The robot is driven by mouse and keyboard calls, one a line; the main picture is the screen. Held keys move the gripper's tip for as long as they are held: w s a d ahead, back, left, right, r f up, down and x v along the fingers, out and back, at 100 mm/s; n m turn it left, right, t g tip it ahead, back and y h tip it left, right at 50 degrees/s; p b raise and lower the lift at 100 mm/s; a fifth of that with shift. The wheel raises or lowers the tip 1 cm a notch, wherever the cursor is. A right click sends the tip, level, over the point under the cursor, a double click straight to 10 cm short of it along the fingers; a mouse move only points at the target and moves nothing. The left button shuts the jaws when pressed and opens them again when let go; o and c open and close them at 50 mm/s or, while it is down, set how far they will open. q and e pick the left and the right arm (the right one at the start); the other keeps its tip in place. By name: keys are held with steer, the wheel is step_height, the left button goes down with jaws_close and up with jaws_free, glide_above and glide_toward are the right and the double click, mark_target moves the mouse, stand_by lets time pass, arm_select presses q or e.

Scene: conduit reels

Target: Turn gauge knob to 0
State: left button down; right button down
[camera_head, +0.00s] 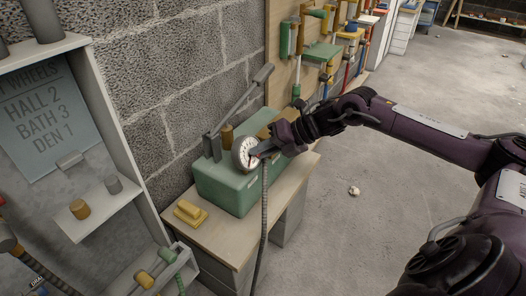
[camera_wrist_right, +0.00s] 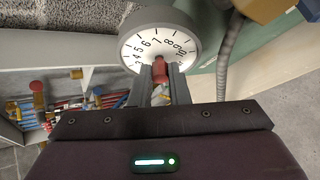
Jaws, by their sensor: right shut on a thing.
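The gauge (camera_head: 245,153) is a white round dial with black marks, standing on a green machine (camera_head: 222,190) on a wooden bench. In the right wrist view the dial (camera_wrist_right: 155,35) shows numerals including 4, 5, 6, 7 and 8. A small red knob (camera_wrist_right: 159,70) sits at the dial's lower middle in that view. My right gripper (camera_wrist_right: 160,80) is shut on the red knob, its two fingers on either side of it. In the head view my right gripper (camera_head: 262,149) reaches the dial from the right and covers part of it. My left gripper is not in view.
A yellow block (camera_head: 190,212) lies on the bench (camera_head: 215,235) left of the machine. A grey flexible conduit (camera_head: 264,215) hangs down in front. A shelf unit (camera_head: 120,120) stands at the left, a tool board (camera_head: 282,65) behind. The floor at right is mostly clear.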

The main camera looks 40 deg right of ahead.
steer(key=c, duration=1.4)
jaws_free()
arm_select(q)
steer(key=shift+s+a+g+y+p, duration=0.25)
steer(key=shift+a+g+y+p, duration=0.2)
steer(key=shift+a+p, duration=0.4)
arm_select(e)
steer(key=v, duration=0.7)
steer(key=shift+s+d+r, duration=0.2)
steer(key=shift+s+d, duration=0.05)
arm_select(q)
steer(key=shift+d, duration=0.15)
